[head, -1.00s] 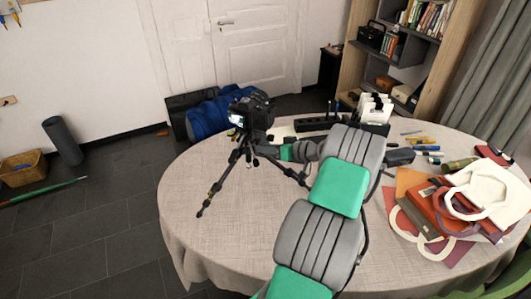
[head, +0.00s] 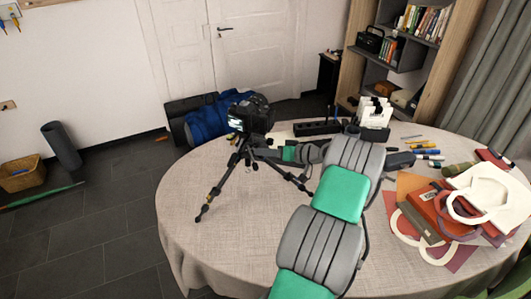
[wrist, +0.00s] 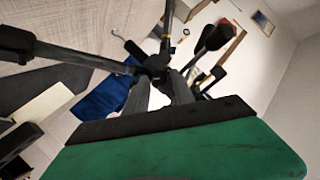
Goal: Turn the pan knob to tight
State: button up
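A black camera (head: 252,113) with a lit screen sits on a dark tripod (head: 236,165), which stands upright on the round table (head: 200,185). My gripper (head: 262,153) reaches in from the right to the tripod just below the camera. Its fingers are small and merge with the dark tripod parts, so open or shut is unclear. In the wrist view, the tripod's hub and legs (wrist: 155,68) lie right in front of my gripper (wrist: 160,95). A dark rounded handle-like part (wrist: 215,37) sticks out at upper right. I cannot single out the pan knob in either view.
Behind my arm are a black tray (head: 317,127) and a white card holder (head: 375,110). Markers (head: 425,150) and bags (head: 480,195) fill the table's right side. The table's left and front left are clear around the tripod feet.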

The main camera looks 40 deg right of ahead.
jog(key=shift+s, duration=0.1)
jog(key=v, duration=0.7)
jog(key=shift+s+b, duration=0.25)
jog(key=shift+b, duration=0.05)
jog(key=shift+d+r, duration=0.1)
jog(key=shift+d, duration=0.1)
